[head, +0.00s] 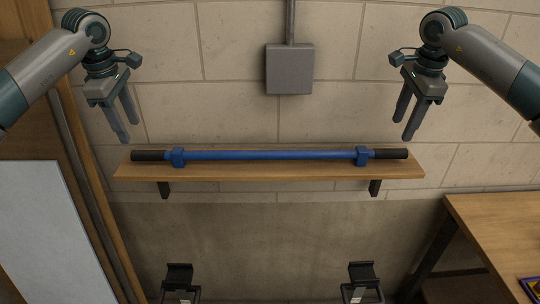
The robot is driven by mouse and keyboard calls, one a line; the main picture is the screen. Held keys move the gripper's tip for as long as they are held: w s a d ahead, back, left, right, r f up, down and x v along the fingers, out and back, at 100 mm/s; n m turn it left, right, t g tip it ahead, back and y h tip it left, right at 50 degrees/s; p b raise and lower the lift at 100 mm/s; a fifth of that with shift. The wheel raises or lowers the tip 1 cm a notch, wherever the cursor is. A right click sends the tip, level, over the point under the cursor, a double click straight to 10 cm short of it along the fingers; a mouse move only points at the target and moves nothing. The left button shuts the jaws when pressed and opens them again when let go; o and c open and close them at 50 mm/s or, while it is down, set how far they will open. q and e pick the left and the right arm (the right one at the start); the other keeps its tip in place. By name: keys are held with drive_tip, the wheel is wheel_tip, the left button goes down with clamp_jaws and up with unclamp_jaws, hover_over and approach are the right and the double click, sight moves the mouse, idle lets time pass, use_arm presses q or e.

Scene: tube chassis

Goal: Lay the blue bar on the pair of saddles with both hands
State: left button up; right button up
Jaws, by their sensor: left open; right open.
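The blue bar (270,155) lies lengthwise on a wooden wall shelf (270,172). It has black ends and a blue block near each end. The left saddle (179,274) and the right saddle (361,272) are black and stand low at the bottom of the head view; their lower parts are cut off by the frame. Both saddles are empty. My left gripper (129,131) is open and empty, above and left of the bar's left end. My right gripper (403,129) is open and empty, above the bar's right end. Neither gripper touches the bar.
A grey box (289,69) with a conduit is fixed to the block wall above the shelf. A wooden table (500,225) stands at the right. A pale panel (50,230) is at the left. The space between shelf and saddles looks clear.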

sight(140, 151)
use_arm(q)
drive_tip(key=f, duration=0.3)
drive_tip(key=w+f, duration=0.1)
drive_tip(key=f, duration=0.2)
drive_tip(key=w+f, duration=0.1)
drive_tip(key=f, duration=0.2)
drive_tip(key=shift+f, duration=0.35)
use_arm(e)
drive_tip(key=f, duration=0.3)
drive_tip(key=w+f, duration=0.1)
drive_tip(key=f, duration=0.2)
drive_tip(key=w+f, duration=0.1)
drive_tip(key=f, duration=0.2)
drive_tip(key=shift+f, duration=0.35)
use_arm(q)
clamp_jaws()
use_arm(e)
clamp_jaws()
use_arm(q)
drive_tip(key=shift+r, duration=0.15)
use_arm(e)
drive_tip(key=shift+r, duration=0.1)
